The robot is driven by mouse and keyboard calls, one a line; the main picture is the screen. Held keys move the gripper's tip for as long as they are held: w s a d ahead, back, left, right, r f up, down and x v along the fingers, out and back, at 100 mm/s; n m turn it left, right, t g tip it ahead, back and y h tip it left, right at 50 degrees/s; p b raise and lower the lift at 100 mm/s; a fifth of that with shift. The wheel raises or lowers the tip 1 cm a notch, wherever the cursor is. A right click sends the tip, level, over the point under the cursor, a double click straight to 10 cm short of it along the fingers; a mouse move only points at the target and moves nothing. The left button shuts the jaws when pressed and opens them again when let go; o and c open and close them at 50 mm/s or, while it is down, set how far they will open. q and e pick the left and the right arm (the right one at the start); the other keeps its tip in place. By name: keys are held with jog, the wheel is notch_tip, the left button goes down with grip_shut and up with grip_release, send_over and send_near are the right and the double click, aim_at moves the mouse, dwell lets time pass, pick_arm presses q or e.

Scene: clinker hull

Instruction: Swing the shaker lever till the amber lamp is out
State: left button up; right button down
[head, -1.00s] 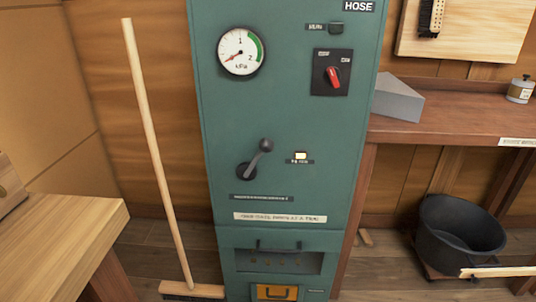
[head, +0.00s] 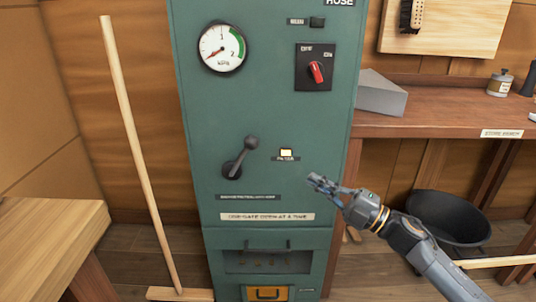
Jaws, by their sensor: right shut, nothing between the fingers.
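The shaker lever (head: 241,156) is a dark grey crank with a round knob, on the front of a green cabinet (head: 215,110). Its knob points up and to the right of its hub. The small lamp (head: 286,153) to the right of the lever shows a pale, bright, yellowish-white face. My right gripper (head: 318,181) is in front of the cabinet's right side, right of and below the lever and lamp, apart from the lever. It is shut and empty. My left gripper is out of view.
Above the lever are a round gauge (head: 221,48) and a red rotary switch (head: 317,72). A broom (head: 139,150) leans left of the cabinet. A workbench (head: 440,112) with a grey wedge (head: 381,95) stands right, with a black tub (head: 455,217) beneath. A wooden table (head: 45,235) is at lower left.

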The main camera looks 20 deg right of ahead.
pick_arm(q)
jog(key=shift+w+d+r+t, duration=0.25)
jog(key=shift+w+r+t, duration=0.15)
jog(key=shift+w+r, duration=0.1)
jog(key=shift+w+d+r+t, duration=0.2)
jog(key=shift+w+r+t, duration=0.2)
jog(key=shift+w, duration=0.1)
pick_arm(e)
jog(key=x, duration=1.4)
jog(key=shift+s+a+y, duration=0.2)
jog(key=shift+y, duration=0.1)
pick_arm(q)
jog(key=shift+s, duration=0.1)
pick_arm(e)
jog(key=shift+r, duration=0.25)
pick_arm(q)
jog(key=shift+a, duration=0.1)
pick_arm(e)
jog(key=shift+n, duration=0.3)
